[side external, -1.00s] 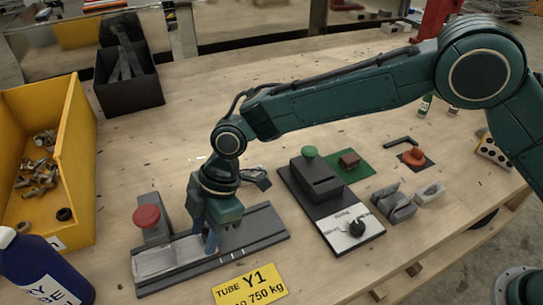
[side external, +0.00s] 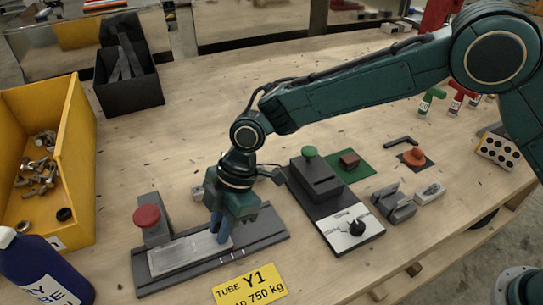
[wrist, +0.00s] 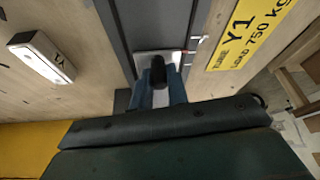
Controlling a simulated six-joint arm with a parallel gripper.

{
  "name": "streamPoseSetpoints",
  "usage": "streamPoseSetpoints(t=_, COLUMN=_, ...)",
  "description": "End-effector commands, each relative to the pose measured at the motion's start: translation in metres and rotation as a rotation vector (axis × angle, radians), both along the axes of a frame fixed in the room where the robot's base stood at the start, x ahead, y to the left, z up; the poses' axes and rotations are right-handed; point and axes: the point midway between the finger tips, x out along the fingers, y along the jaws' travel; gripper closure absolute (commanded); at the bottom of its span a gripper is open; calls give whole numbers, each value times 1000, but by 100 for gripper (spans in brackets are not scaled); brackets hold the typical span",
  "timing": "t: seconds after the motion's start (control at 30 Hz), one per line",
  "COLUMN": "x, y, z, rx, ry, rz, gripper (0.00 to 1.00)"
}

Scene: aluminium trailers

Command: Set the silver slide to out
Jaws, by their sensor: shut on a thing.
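The silver slide (side external: 188,254) is a flat pale plate lying in a dark grey rail (side external: 265,233). Its left end stands a little in from the rail's left end, and bare rail shows to its right. My gripper (side external: 221,240) points down over the slide's right end, with its blue fingers shut on the slide's knob. In the wrist view, the dark knob (wrist: 158,70) stands between the fingertips (wrist: 159,92), and a bit of the silver plate shows around it. The fingers hide part of the knob.
A red-topped grey post (side external: 148,219) stands behind the rail's left part. A yellow label (side external: 250,287) lies in front. A yellow bin (side external: 72,140) and a blue bottle (side external: 45,265) are at left.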

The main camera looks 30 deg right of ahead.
Motion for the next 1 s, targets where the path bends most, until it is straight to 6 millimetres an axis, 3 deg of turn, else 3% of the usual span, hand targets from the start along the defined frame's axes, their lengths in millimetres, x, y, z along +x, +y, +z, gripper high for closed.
streamPoseSetpoints(t=0.6, x=2, y=-105, z=1, rx=-1, ry=-2, rz=-7, gripper=100)
streamPoseSetpoints(t=1.0, x=1, y=-114, z=0, rx=-5, ry=-1, rz=-9, gripper=100)
